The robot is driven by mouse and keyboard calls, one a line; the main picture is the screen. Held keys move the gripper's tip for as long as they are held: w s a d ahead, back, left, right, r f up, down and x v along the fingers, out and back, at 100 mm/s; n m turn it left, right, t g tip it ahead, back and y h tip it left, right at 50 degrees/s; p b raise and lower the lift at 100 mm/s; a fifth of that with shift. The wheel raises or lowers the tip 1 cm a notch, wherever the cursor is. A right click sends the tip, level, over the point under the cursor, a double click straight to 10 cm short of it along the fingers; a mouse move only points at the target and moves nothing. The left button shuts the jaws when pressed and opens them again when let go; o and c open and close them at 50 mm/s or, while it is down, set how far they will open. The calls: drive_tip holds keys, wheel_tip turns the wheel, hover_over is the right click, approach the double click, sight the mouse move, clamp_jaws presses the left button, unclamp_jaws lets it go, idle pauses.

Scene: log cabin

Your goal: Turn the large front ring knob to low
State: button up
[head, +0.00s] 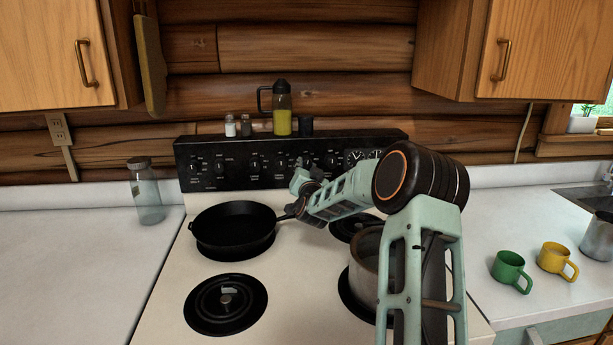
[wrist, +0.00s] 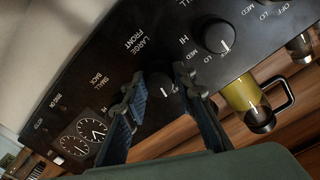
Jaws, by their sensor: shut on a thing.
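The stove's black control panel (head: 225,165) runs along the back in the head view. In the wrist view, the panel appears rotated, and a dark round knob (wrist: 160,84) sits beside the label LARGE FRONT. My gripper (wrist: 159,77) has one finger on each side of this knob and is shut on it. A pale mark shows on the knob's lower part, but its exact setting cannot be read. In the head view, my gripper (head: 302,180) is at the panel, and it hides the held knob there.
A black skillet (head: 235,228) sits on the back left burner, its handle reaching under my gripper. A pot (head: 365,262) stands front right, partly behind my arm. An oil bottle (head: 282,112) and shakers (head: 230,126) stand atop the panel. Another knob (wrist: 219,37) is nearby.

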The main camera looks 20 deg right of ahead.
drive_tip(key=m+b, duration=0.3)
drive_tip(key=b, duration=0.1)
drive_tip(key=shift+f+m, duration=0.1)
drive_tip(key=shift+m, duration=0.2)
drive_tip(key=shift+m+b, duration=0.5)
drive_tip(key=shift+b, duration=0.2)
drive_tip(key=shift+r, duration=0.25)
drive_tip(key=o, duration=1.2)
drive_tip(key=shift+c, duration=0.2)
drive_tip(key=shift+s, duration=0.1)
drive_tip(key=v, duration=1.2)
drive_tip(key=shift+d, duration=0.1)
